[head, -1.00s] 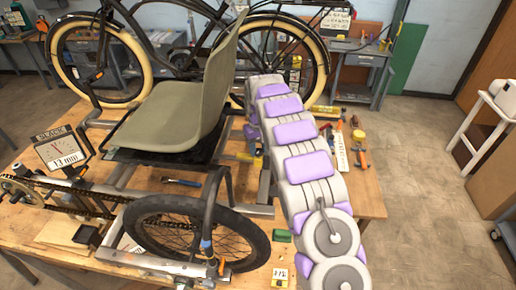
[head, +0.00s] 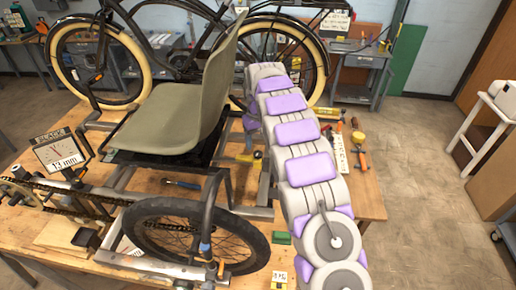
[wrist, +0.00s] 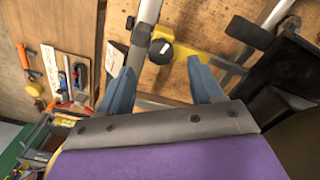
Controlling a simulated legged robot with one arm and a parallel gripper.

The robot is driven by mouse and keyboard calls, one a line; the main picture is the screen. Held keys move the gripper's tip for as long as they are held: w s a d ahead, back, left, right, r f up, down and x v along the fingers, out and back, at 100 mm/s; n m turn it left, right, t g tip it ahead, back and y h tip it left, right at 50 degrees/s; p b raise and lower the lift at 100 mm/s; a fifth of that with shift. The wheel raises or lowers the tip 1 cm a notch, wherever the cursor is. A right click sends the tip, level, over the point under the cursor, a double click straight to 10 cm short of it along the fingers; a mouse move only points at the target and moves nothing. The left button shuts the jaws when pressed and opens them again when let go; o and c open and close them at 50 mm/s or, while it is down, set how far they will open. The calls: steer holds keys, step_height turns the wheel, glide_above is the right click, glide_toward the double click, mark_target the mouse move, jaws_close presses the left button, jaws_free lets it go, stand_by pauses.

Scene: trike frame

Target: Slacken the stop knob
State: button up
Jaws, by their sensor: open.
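A black round knob (wrist: 160,51) sits on a yellow bracket (wrist: 190,50) on a grey frame tube in the wrist view; I take it for the stop knob. My gripper (wrist: 160,64) is open, with one blue finger left of the knob and the other right of it, near the bracket. The fingers do not visibly touch the knob; the depth between them is hard to tell.
The grey-green seat (head: 185,110) stands close left of my arm. A black wheel (head: 200,235) is in front. Several tools lie at the bench's right, including an orange-handled one (head: 361,160). A dark handle (wrist: 248,33) and a black part (wrist: 290,75) crowd the gripper's right.

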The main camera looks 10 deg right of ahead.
mark_target(258, 153)
step_height(258, 153, up, 13)
steer(key=p, duration=0.3)
steer(key=shift+f, duration=0.2)
stand_by(0.3)
